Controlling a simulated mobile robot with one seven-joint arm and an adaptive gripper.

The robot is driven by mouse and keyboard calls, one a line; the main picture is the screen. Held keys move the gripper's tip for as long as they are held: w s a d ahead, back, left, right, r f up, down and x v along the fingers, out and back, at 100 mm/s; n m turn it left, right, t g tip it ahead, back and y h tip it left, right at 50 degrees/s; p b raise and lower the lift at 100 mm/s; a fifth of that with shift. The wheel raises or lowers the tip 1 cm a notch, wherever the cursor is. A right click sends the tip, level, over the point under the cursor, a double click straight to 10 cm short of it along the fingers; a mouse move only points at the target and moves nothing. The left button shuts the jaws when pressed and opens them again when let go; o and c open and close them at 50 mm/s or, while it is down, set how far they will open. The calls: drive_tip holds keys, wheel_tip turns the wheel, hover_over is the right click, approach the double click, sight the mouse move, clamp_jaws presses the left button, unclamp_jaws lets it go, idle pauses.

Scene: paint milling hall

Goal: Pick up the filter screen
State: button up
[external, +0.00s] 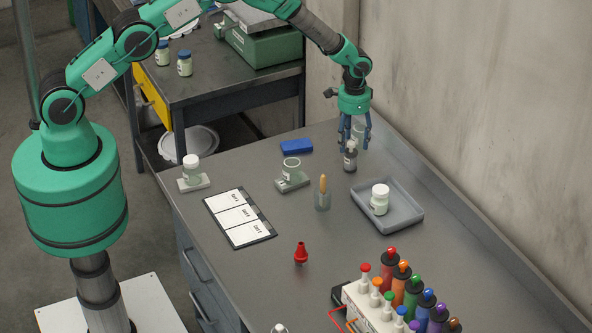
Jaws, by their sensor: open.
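My gripper (354,142) points down over the far right part of the bench, near the back wall. Its blue-grey fingers are apart. A small grey labelled bottle (350,160) stands at the fingertips; I cannot tell whether they touch it. A pale jar shows partly behind the fingers. I cannot identify a filter screen with certainty. A short, open, ring-like cup (291,168) with a pale label sits on a small grey block left of my gripper, apart from it.
A blue block (297,146), a pot with an orange-handled tool (323,195), a grey tray (400,219) with a white jar (380,198), a card board (240,218) and a red-tipped piece (301,253) stand around. Several colored bottles (412,290) crowd the front right.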

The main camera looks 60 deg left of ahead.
sight(352, 154)
drive_tip(key=shift+f, duration=0.6)
drive_tip(key=shift+f, duration=0.15)
drive_tip(key=shift+w+a+f+p, duration=0.1)
drive_tip(key=shift+f+p, duration=0.5)
drive_tip(key=shift+f, duration=1.85)
drive_tip(key=c, duration=1.4)
drive_tip(key=shift+r, duration=0.2)
drive_tip(key=shift+r+b, duration=0.7)
drive_tip(key=shift+r, duration=4.15)
